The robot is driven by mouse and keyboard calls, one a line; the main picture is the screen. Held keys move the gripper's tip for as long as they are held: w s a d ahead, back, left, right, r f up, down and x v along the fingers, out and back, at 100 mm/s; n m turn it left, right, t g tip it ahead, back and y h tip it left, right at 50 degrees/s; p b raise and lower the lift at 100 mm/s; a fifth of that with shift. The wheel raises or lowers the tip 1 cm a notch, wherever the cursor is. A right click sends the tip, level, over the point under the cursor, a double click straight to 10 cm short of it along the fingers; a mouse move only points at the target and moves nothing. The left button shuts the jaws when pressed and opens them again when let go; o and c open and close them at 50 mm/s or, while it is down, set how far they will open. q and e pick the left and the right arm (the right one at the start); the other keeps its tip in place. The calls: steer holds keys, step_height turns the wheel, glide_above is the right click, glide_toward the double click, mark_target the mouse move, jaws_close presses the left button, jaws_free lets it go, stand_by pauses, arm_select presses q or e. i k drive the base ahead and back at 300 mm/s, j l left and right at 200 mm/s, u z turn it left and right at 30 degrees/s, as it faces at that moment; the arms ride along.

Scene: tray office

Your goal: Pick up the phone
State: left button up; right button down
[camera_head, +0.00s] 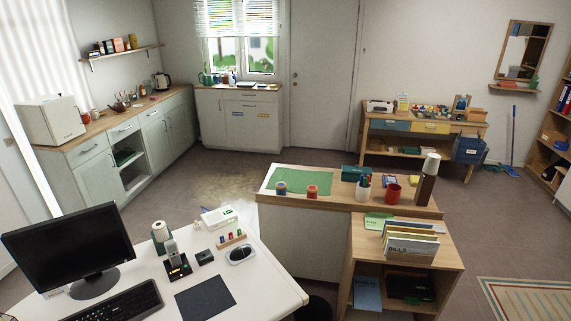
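A grey upright handset that looks like the phone (172,247) stands on a black base (179,268) with small orange-red marks, on the white desk (262,285) at the lower left. It is upright, between the monitor and a small black box. Neither of my grippers shows in the head view, so I cannot tell where they are relative to the phone.
A keyboard (118,302) and dark pad (205,297) lie in front. Floor (490,240) is open at right.

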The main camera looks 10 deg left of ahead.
mark_target(173, 255)
steer(key=u, duration=1.4)
